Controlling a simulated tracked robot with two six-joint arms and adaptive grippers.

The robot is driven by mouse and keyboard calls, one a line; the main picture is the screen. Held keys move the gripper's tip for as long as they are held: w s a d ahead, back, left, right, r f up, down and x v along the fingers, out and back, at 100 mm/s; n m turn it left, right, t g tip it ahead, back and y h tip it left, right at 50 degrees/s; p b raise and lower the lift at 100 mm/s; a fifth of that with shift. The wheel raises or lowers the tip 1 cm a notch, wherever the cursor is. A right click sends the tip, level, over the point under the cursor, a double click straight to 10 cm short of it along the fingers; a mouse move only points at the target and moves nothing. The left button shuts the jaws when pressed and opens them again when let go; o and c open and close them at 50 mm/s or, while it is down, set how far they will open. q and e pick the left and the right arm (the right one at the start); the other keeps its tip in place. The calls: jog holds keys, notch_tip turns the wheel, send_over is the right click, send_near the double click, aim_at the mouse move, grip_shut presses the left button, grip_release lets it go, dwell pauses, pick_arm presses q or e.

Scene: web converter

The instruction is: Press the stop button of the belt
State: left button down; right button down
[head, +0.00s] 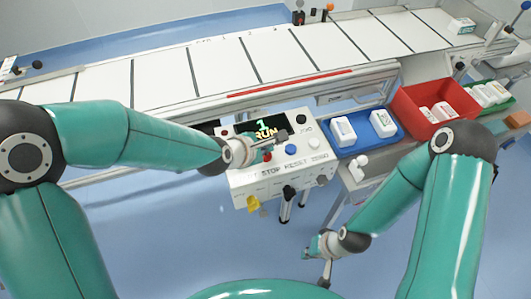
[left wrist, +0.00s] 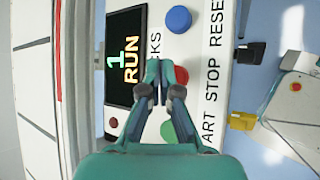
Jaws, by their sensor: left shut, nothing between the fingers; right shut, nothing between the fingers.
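The control box (head: 275,180) stands in front of the belt; its display (left wrist: 125,58) reads "1 RUN". The red button (left wrist: 181,76) lies level with the word STOP in the left wrist view; in the head view it shows as a small red patch (head: 267,157). My left gripper (left wrist: 157,66) is shut and empty, over the panel between the display and the red button, partly covering the button. I cannot tell whether it touches. My right gripper (head: 326,272) is shut and empty, low in front of the box, over the floor.
A blue button (left wrist: 178,18) and a partly hidden green button (left wrist: 168,132) flank the red one. The belt (head: 215,68) runs behind. A blue tray (head: 372,139) and a red bin (head: 404,110) stand to the right.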

aim_at(265, 156)
pick_arm(q)
jog(key=shift+f+b, duration=0.35)
jog(key=shift+b, duration=0.35)
jog(key=shift+f+b, duration=0.65)
jog(key=shift+b, duration=0.1)
dwell(0.9)
dwell(0.3)
jog(key=shift+r+p, duration=0.8)
jog(key=shift+r, duration=0.3)
notch_tip(265, 156, up, 5)
jog(key=p, duration=0.4)
dwell(0.4)
